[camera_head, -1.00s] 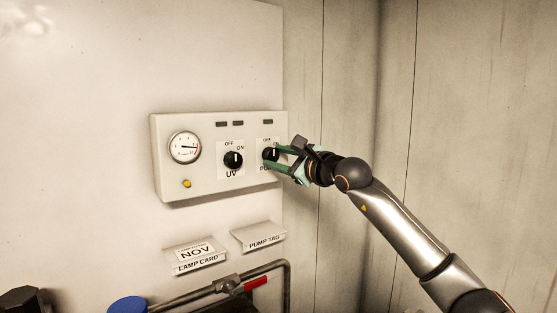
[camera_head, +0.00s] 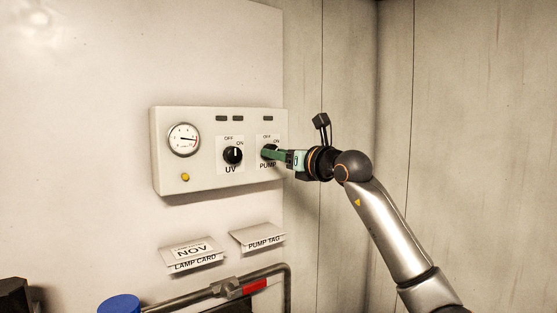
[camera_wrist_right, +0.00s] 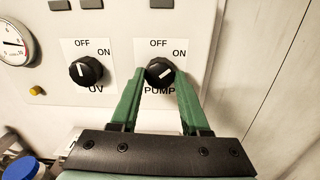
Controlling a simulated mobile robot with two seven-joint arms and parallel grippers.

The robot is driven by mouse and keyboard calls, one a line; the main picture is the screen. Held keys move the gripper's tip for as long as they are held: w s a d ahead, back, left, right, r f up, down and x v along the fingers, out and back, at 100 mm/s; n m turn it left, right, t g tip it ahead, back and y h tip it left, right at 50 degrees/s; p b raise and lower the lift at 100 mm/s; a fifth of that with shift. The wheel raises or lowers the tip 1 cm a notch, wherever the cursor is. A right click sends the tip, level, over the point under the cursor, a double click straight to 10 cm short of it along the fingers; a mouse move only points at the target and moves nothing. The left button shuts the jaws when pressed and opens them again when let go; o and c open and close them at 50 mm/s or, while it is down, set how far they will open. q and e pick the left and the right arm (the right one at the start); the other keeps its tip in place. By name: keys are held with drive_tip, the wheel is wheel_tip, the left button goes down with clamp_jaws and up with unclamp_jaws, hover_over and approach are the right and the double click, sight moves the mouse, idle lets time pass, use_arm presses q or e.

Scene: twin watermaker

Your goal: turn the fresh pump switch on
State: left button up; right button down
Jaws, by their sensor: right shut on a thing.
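The pump switch is a black round knob (camera_wrist_right: 159,71) on a white plate marked OFF, ON and PUMP. It sits at the right end of the white control box (camera_head: 210,180). My right gripper (camera_head: 270,153) reaches it from the right, with its green fingers shut on the knob. In the right wrist view the green fingertips (camera_wrist_right: 160,75) lie on either side of the knob. The fingers hide part of the knob in the head view, and its exact pointer angle is hard to tell. My left gripper is not in view.
The UV knob (camera_head: 233,155) is just left of the pump switch, with a gauge (camera_head: 184,140) farther left. Below hang a lamp card holder (camera_head: 192,255) and a pump tag holder (camera_head: 258,238). A pipe with a red handle (camera_head: 255,286) runs lower down.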

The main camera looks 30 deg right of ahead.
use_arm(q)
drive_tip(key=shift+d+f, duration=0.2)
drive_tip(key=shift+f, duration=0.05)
use_arm(e)
drive_tip(key=shift+m, duration=1.1)
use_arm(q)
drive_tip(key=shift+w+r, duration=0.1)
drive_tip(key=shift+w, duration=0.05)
use_arm(e)
drive_tip(key=shift+c, duration=1.9)
unclamp_jaws()
use_arm(q)
drive_tip(key=shift+b, duration=0.3)
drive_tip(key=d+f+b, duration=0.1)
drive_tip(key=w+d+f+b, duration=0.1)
drive_tip(key=b, duration=0.1)
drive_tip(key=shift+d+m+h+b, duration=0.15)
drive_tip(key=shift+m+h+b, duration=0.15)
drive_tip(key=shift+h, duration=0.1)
use_arm(e)
drive_tip(key=s+d, duration=0.2)
drive_tip(key=s, duration=1)
drive_tip(key=shift+s+f, duration=0.15)
drive_tip(key=shift+f, duration=0.1)
